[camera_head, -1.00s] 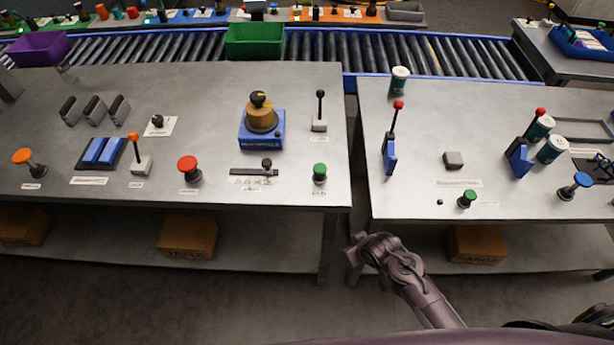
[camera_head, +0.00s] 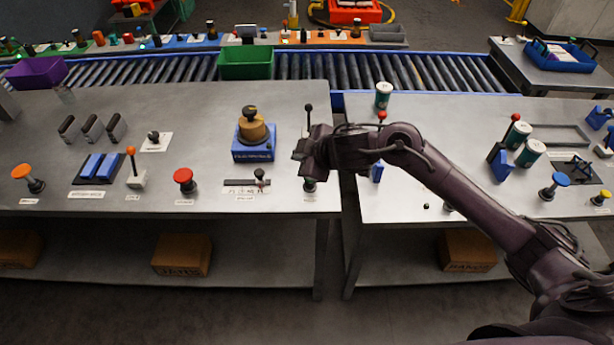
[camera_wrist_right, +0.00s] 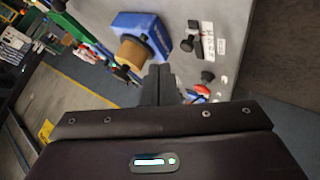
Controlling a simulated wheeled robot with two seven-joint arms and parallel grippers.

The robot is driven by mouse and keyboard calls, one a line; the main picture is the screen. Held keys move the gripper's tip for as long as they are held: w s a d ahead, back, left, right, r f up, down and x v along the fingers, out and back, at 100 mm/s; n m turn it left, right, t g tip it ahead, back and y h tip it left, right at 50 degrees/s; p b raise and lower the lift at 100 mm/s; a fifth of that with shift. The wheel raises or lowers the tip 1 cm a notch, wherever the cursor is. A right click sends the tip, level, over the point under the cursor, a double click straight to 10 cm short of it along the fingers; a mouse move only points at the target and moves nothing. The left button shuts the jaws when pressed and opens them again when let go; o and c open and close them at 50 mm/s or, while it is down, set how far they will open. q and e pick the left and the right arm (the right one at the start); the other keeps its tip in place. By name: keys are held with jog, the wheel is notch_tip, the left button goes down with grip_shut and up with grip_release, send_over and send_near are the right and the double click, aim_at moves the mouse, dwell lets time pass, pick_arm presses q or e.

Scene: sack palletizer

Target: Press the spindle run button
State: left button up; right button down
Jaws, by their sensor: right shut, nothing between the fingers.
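A push button (camera_head: 310,187) stands near the right front corner of the left table. Its cap, green a second ago, is mostly hidden now under my right gripper. My right gripper (camera_head: 306,160) is shut and empty, reaching over that corner with its fingers close above the button. Whether they touch it I cannot tell. In the right wrist view the shut fingers (camera_wrist_right: 160,84) point at the tabletop, and I cannot make out the green button there. The labels are too small to read surely. My left gripper is not in view.
A red button (camera_head: 184,177) is further left. A gap separates the right table (camera_head: 390,205).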

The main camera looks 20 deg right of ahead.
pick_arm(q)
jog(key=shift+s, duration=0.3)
pick_arm(e)
jog(key=shift+n+g, duration=0.3)
jog(key=shift+n, duration=0.1)
jog(key=d+r, duration=0.1)
jog(key=d, duration=0.1)
jog(key=w+d+r, duration=0.1)
jog(key=shift+w+d+r, duration=0.1)
jog(key=shift+w+d, duration=0.1)
jog(key=shift+d, duration=0.15)
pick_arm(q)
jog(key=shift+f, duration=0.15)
